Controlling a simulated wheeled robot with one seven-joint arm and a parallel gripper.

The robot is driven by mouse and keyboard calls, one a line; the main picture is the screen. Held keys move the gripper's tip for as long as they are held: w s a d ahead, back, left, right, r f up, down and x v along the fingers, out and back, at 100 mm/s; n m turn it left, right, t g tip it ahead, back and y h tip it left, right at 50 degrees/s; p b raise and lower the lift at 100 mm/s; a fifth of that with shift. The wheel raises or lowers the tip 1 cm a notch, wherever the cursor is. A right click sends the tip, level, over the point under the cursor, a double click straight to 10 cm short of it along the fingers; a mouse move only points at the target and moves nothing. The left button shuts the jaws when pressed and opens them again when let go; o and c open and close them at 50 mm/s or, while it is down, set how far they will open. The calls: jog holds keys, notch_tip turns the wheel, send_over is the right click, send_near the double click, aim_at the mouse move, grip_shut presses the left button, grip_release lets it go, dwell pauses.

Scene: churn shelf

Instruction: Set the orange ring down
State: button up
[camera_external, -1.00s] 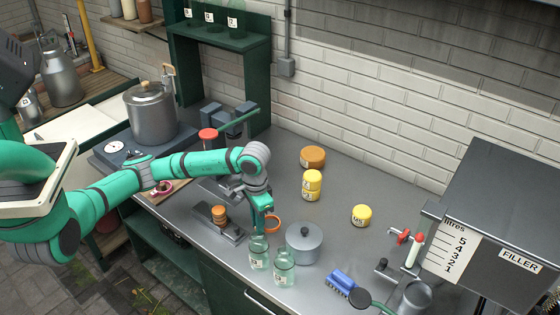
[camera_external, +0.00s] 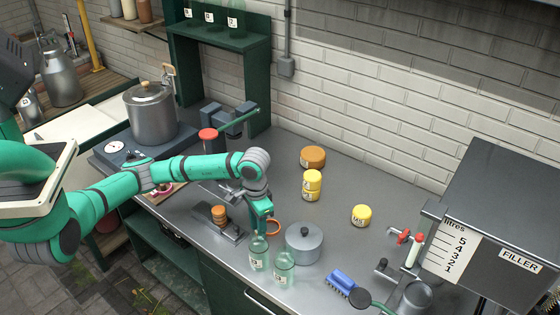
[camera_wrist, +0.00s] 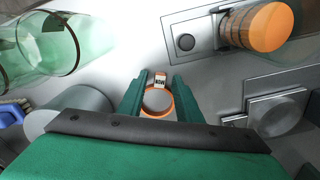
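The orange ring (camera_external: 273,227) is at the end of my arm, just behind the glass bottles and left of the lidded pot. In the wrist view the ring (camera_wrist: 157,114) sits between the two green fingers of my gripper (camera_wrist: 159,90), with a white label on its far side. The fingers lie against the ring's sides, shut on it. In the external view my gripper (camera_external: 264,212) points down close above the worktop. I cannot tell whether the ring touches the worktop.
Two glass bottles (camera_external: 284,266) stand in front of my gripper. A lidded grey pot (camera_external: 303,246) is close on its right. Yellow tins (camera_external: 312,184) stand behind. The worktop (camera_external: 285,206) is bare behind the ring.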

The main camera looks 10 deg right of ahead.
jog(key=shift+r, duration=2.15)
